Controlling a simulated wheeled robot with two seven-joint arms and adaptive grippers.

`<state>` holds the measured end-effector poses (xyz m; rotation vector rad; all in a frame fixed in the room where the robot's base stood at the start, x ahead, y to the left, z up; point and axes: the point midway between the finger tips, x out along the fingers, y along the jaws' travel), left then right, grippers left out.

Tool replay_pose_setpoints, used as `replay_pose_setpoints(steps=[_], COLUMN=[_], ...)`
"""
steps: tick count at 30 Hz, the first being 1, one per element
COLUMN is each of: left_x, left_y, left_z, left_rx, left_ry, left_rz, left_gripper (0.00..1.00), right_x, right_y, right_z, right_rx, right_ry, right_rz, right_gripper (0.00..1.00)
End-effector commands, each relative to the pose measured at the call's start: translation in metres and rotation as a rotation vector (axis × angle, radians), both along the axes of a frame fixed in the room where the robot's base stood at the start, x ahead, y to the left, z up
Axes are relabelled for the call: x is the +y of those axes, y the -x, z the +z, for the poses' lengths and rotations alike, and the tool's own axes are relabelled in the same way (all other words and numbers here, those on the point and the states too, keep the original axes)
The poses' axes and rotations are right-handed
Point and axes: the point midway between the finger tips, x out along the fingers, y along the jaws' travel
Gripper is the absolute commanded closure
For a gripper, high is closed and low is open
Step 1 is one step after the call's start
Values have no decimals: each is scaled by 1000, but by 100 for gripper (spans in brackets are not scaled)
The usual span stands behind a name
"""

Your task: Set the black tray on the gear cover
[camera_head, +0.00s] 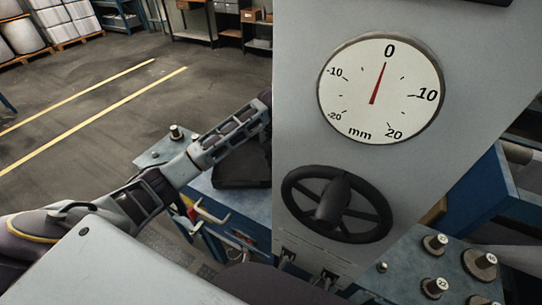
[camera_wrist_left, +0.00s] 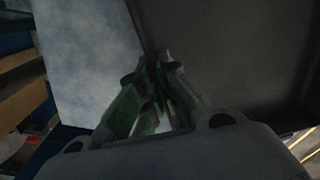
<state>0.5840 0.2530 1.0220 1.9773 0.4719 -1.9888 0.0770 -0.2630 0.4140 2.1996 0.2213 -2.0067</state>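The black tray (camera_head: 243,171) shows in part in the head view, over the blue surface, partly cut off by the grey machine panel. In the left wrist view its dark inside (camera_wrist_left: 240,55) fills the upper right. My left gripper (camera_wrist_left: 162,62) reaches to the tray's near edge. Its fingers are close together with the edge apparently between them. In the head view the left gripper (camera_head: 262,104) reaches in from the left above the tray, its tips partly hidden by the panel. I cannot make out which surface is the gear cover. My right gripper is not in view.
A grey machine panel (camera_head: 300,120) with a dial (camera_head: 380,90) and a black handwheel (camera_head: 337,204) stands just right of the left gripper. Numbered metal pegs (camera_head: 434,243) stand on a blue plate at lower right. Open floor (camera_head: 100,80) lies at left.

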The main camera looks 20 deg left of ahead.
Motion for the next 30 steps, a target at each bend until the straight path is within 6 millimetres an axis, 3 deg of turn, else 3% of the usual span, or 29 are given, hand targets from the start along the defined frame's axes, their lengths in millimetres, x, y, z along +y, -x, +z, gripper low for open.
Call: replay_pose_setpoints(steps=[2, 9, 22, 30], left_x=[0, 0, 0, -1], left_y=[0, 0, 0, -1], left_z=[-1, -1, 2, 25], left_rx=[0, 0, 0, -3], left_ry=[0, 0, 0, 1], left_rz=[0, 0, 0, -2], left_gripper=[100, 70, 70, 70], right_x=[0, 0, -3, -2], right_y=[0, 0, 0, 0], right_z=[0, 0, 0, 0], right_rx=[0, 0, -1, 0], right_ry=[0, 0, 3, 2], right_rz=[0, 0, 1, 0], right_gripper=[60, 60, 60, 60])
